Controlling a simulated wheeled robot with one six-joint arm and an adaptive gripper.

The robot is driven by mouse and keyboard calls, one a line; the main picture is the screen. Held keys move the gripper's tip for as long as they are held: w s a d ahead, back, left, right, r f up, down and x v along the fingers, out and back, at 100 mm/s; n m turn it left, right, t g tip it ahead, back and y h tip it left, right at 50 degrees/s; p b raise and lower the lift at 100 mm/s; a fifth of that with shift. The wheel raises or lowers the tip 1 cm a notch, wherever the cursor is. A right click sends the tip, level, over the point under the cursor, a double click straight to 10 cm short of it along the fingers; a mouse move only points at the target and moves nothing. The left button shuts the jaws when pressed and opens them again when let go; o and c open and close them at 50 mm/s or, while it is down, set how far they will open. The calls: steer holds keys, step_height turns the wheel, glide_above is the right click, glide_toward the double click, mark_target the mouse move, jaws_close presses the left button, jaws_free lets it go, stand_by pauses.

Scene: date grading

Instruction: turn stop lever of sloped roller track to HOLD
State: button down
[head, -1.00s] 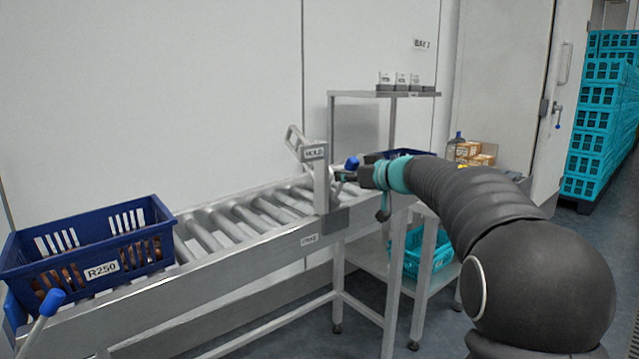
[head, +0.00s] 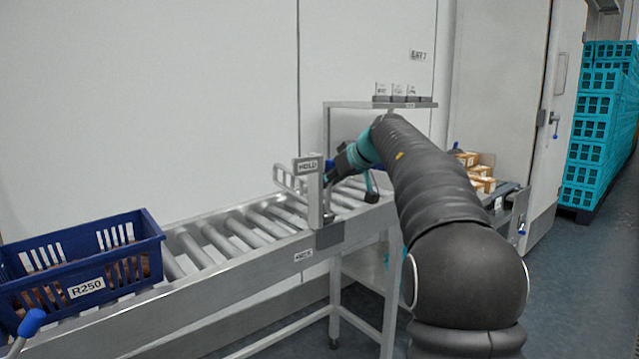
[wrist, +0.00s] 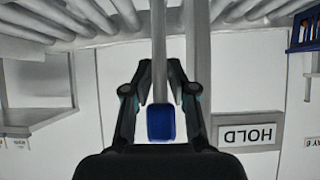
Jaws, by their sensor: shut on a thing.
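The sloped roller track (head: 200,275) runs from lower left up toward the middle right. The stop lever shows in the wrist view as a thin metal shaft (wrist: 159,45) with a blue knob (wrist: 161,123). My gripper (wrist: 160,95) is shut on the lever, its fingers on either side near the knob. In the head view my gripper (head: 335,174) is just right of the post (head: 315,200) and hides the lever. The HOLD plate (head: 307,165) tops the post; it appears upside down in the wrist view (wrist: 247,135). A metal stop frame (head: 286,178) extends left from the post, low over the rollers.
A blue crate (head: 150,255) labelled R250 sits on the track's lower left. Another blue-knobbed lever (head: 32,321) stands at the lower left. A shelf (head: 350,105) with small labelled boxes is behind my arm. Stacked teal crates (head: 595,130) stand at right; open floor lies before them.

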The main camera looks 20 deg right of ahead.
steer(key=shift+r, duration=0.5)
steer(key=c, duration=1.2)
jaws_free()
steer(key=shift+a, duration=0.1)
steer(key=shift+s+a+f, duration=0.1)
